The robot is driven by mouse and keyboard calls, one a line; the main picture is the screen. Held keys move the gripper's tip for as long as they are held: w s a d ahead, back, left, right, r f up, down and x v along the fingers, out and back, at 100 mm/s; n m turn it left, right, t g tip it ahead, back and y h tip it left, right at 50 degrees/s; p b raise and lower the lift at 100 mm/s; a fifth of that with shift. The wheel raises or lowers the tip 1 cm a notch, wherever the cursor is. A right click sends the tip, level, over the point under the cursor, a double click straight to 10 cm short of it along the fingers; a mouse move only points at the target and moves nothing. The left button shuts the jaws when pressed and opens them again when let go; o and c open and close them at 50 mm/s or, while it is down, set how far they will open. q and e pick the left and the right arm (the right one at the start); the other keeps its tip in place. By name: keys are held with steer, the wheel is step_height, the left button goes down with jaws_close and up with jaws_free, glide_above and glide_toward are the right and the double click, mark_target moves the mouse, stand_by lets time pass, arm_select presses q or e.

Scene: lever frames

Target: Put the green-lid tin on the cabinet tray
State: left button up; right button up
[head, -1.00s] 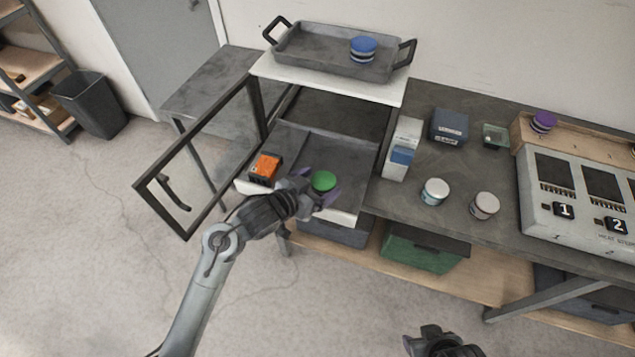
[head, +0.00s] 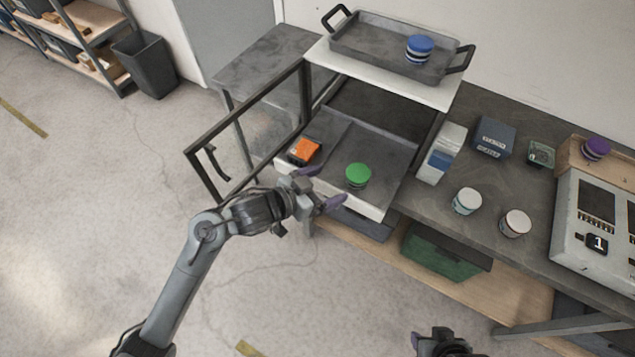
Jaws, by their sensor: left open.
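The green-lid tin (head: 358,176) stands upright on the grey tray surface (head: 392,158) inside the open cabinet. An orange-topped dark box (head: 304,151) is to its left on the same level. My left gripper (head: 322,188) is open and empty, in front of the tin and to its left in the picture, apart from it. My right gripper (head: 440,340) shows only partly at the bottom edge; its fingers cannot be made out. On top of the cabinet is a handled tray (head: 375,52) holding a blue-lid tin (head: 418,48).
The glass-framed cabinet door (head: 250,130) stands open on the left. On the bench to the right are a white-and-blue carton (head: 442,152), a dark blue box (head: 494,137), two pale-lid tins (head: 466,201) and a numbered panel (head: 592,225). A green crate (head: 445,251) sits below.

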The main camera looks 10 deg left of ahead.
arm_select(q)
steer(key=s+a+f+n+g+y, duration=0.2)
steer(key=s+a+f+y, duration=0.1)
steer(key=s, duration=0.5)
steer(key=s+a+f+n+g+y, duration=0.2)
steer(key=s+a+f, duration=0.2)
steer(key=s, duration=0.5)
steer(key=s+a+f+n+g+y, duration=0.2)
steer(key=s+a+f+y, duration=0.1)
steer(key=s+a, duration=0.4)
steer(key=shift+s+a+f+g+y, duration=0.25)
steer(key=shift+s+f+g, duration=0.2)
steer(key=shift+s, duration=0.65)
step_height(320, 180, up, 37)
steer(key=p, duration=3.7)
steer(key=shift+d+r, duration=0.1)
